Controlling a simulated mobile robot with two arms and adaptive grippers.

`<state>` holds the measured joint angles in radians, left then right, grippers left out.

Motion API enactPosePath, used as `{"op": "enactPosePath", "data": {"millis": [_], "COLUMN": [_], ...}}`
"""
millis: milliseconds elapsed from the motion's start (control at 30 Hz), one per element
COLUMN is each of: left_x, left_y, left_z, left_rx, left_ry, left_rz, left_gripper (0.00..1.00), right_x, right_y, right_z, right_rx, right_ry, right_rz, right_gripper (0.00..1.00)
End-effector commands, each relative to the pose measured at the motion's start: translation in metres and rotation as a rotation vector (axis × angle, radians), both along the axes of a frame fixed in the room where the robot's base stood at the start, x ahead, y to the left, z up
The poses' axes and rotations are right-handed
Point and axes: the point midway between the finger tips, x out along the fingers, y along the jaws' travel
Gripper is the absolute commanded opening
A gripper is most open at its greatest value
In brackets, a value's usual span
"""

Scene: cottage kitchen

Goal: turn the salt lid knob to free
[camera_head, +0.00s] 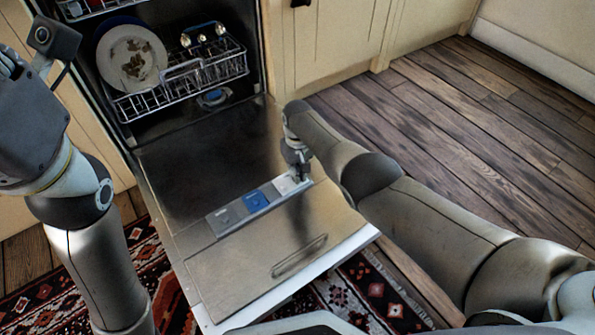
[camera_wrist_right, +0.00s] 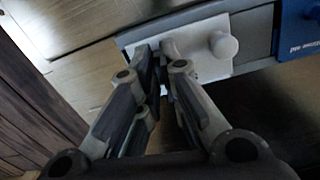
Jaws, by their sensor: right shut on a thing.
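The open dishwasher door (camera_head: 245,180) has a strip of grey, blue and white lids. My right gripper (camera_head: 301,176) is at the white lid (camera_head: 286,187), at the strip's right end. In the right wrist view, the white lid (camera_wrist_right: 212,70) bears a round white knob (camera_wrist_right: 223,46) to the right of my fingers. Lettering on the white lid is not visible. My left arm is at the left; its fingers are not clearly visible.
The blue lid (camera_head: 255,201) and grey lid (camera_head: 226,217) lie left of the white one. A door handle (camera_head: 300,256) is nearer me. The lower rack (camera_head: 182,88) holds a dirty plate (camera_head: 131,60). A blue cap (camera_head: 212,97) is on the tub floor. Wooden floor is clear at right.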

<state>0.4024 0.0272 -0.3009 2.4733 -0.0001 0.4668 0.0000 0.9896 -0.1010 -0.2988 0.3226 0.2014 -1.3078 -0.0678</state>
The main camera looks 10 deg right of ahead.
Motion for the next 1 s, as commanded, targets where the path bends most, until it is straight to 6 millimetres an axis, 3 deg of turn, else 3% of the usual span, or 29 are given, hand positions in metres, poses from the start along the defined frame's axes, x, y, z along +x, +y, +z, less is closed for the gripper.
{"op": "enactPosePath", "data": {"millis": [333,833,867,1000], "left_x": [0.0017,-0.0001,-0.0001,-0.0003], "left_y": [-0.0005,-0.0003,-0.0003,-0.0002], "left_z": [-0.0011,0.0007,0.0007,0.0008], "left_rx": [0.004,0.004,0.004,0.002], "left_ry": [0.005,-0.004,-0.004,-0.005], "left_rz": [0.002,0.002,0.002,0.002], "left_gripper": [0.4,0.4,0.4,0.4], "right_x": [-0.0007,-0.0007,-0.0007,-0.0006], "right_y": [0.0004,0.0003,0.0003,0.0003], "right_z": [-0.0005,-0.0005,-0.0005,-0.0004], "right_rx": [0.0,0.0,0.0,-0.001], "right_ry": [0.002,0.002,0.002,0.002], "right_rz": [0.124,0.142,0.142,0.142], "right_gripper": [0.0,0.0,0.08,0.26]}}
